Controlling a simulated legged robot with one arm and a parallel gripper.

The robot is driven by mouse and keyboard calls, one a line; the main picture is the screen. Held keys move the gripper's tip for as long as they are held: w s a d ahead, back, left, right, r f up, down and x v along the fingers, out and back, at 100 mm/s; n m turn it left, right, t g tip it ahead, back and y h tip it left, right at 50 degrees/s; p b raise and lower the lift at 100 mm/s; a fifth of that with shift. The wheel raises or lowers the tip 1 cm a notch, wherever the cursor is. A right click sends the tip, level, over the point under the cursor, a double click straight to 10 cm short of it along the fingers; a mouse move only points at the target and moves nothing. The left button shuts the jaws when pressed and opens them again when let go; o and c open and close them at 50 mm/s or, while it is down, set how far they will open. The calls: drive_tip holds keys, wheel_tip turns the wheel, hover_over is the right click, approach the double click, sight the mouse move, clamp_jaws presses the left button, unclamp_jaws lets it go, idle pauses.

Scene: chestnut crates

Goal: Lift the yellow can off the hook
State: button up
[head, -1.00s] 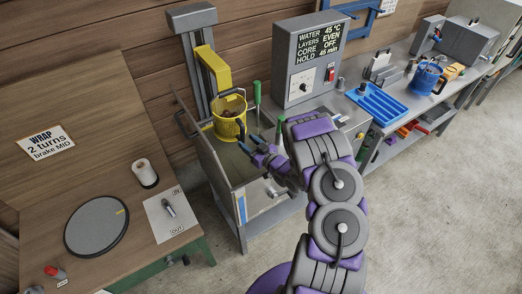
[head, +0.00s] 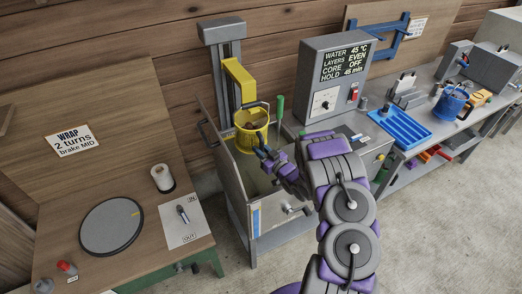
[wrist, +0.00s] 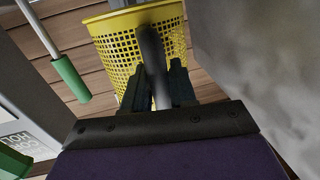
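The yellow can (head: 252,128) is a perforated basket with brown pieces inside. It hangs upright below the yellow arm (head: 238,82) of a grey post, over an open metal tank; the hook itself is hard to make out. My gripper (head: 264,154) is at the near side of the can, just below its rim. In the wrist view the can's mesh wall (wrist: 111,50) is straight ahead. The dark fingers of my gripper (wrist: 156,85) stand apart, with a blurred grey rod between them. I cannot tell whether they touch it.
The metal tank (head: 238,180) has upright walls around the space below the can. A green-handled tool (head: 280,108) stands close to the can's right. The control box (head: 335,82) is behind to the right. A wooden table (head: 130,185) is at left.

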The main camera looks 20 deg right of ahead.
drive_tip(key=shift+d, duration=0.5)
clamp_jaws()
drive_tip(key=shift+a, duration=0.2)
drive_tip(key=shift+c, duration=0.6)
unclamp_jaws()
clamp_jaws()
